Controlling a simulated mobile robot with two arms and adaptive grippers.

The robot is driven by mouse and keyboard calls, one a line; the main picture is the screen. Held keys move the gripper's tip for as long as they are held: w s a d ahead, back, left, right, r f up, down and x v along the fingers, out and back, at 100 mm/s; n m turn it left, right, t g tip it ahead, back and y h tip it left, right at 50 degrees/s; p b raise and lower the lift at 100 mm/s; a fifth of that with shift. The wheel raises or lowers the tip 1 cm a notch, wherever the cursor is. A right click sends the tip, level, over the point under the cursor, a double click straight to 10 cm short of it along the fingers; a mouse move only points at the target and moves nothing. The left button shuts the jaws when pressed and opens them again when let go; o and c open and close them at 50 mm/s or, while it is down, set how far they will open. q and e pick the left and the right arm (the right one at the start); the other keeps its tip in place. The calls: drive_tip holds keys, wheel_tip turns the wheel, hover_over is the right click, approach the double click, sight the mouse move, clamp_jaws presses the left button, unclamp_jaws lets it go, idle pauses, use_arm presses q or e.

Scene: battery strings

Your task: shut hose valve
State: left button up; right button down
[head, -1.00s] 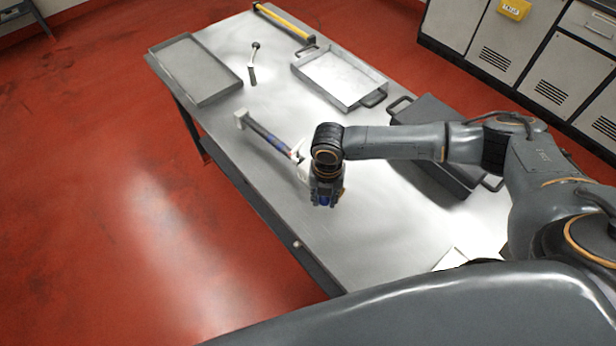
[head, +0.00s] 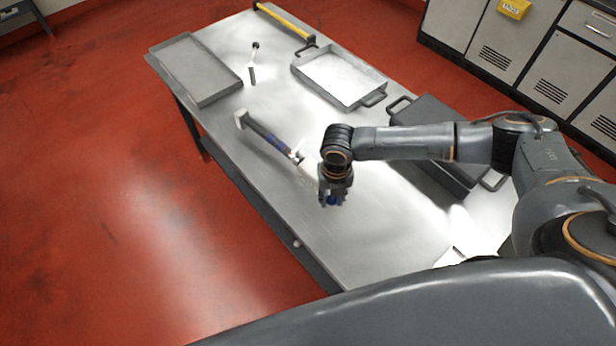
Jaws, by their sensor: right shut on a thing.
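A hose (head: 268,138), dark grey with a blue section and white end fittings, lies on the metal table (head: 290,220). Its near end runs up to my right gripper (head: 331,201). My right gripper points down over the table and is shut on a small blue part, which looks like the valve handle; the fingers and wrist hide most of it. I cannot tell the angle of the handle. My left gripper is not in view.
A grey tray (head: 164,56) lies at the table's far left, near a small lever tool (head: 252,74). A light tray (head: 341,80) with dark handles, a dark case (head: 415,112) and a yellow-handled tool (head: 283,20) lie further back.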

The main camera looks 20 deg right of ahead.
drive_tip(key=shift+d+n, duration=0.2)
drive_tip(key=shift+n, duration=0.1)
drive_tip(key=shift+s+d+n, duration=0.15)
drive_tip(key=shift+d+n, duration=0.2)
drive_tip(key=shift+n, duration=0.15)
drive_tip(key=c, duration=1.1)
unclamp_jaws()
drive_tip(key=shift+r+p, duration=0.1)
drive_tip(key=shift+p, duration=0.2)
wheel_tip(320, 180, up, 5)
drive_tip(key=p, duration=0.4)
drive_tip(key=shift+p, duration=0.4)
drive_tip(key=shift+r, duration=0.9)
